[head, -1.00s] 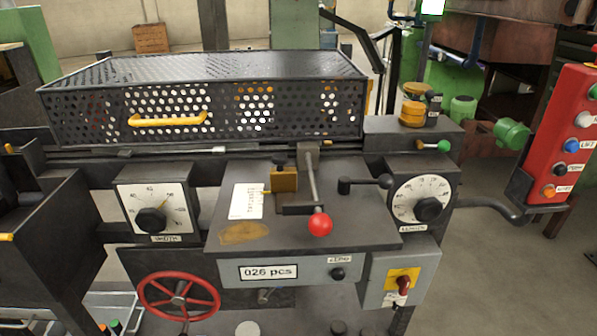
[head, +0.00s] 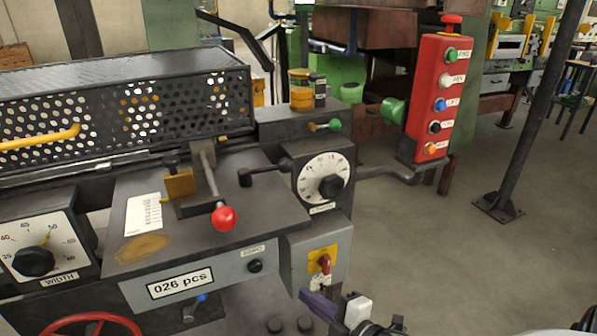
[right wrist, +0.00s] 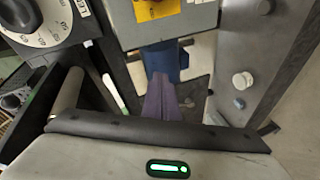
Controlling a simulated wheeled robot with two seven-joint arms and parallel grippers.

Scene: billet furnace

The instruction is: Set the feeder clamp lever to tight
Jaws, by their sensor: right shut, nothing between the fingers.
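No label naming the feeder clamp lever is readable. A lever with a red ball (head: 223,217) leans toward the front on the dark top plate, beside a brass block (head: 179,183). A short black crank-like lever (head: 262,170) sits left of the length dial (head: 323,179). My right gripper (head: 311,299) is low at the front, below the yellow switch plate and apart from all these levers. Its purple fingers (right wrist: 160,90) are shut and empty in the right wrist view. My left gripper is not in view.
A grey box with a yellow plate and red switch (head: 324,262) is just above my right gripper. A red button pendant (head: 437,97) hangs at the right on a curved arm. A perforated guard (head: 130,105) covers the back left. Open floor lies to the right.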

